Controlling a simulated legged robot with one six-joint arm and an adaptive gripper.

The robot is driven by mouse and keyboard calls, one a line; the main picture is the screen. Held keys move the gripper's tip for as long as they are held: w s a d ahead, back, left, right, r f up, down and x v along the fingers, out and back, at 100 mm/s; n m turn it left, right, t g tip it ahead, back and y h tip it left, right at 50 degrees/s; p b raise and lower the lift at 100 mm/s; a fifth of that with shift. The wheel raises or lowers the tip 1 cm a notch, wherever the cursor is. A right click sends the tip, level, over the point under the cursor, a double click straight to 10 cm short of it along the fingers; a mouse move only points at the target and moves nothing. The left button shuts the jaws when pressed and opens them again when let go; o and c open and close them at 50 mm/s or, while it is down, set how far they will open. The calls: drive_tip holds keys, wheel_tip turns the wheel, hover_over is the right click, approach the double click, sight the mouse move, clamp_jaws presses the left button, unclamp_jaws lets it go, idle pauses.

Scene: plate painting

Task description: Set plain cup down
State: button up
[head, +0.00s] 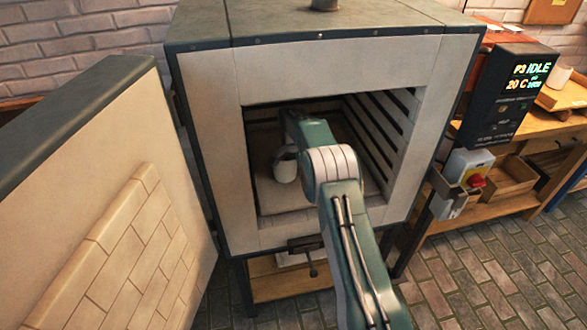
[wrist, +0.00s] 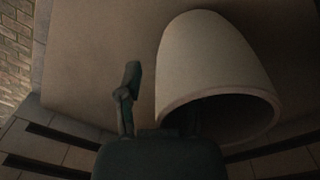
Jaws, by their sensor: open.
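The plain cup (head: 285,170) is whitish and stands inside the kiln chamber, seeming to rest on the pale kiln shelf (head: 290,198), left of my arm. In the wrist view the cup (wrist: 215,60) is large, with its rim and dark mouth towards the lower right. My gripper (wrist: 156,88) is open beside the cup. One finger shows apart from the cup wall on the left; the other is mostly hidden by the cup near its rim. In the head view my arm hides the fingers.
A controller (head: 507,98) reading IDLE and 20 C and a wooden bench (head: 480,215) are at the right.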

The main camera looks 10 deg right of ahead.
wheel_tip(320, 180, up, 8)
drive_tip(key=shift+w+a, duration=0.15)
drive_tip(key=shift+w, duration=0.05)
idle(0.3)
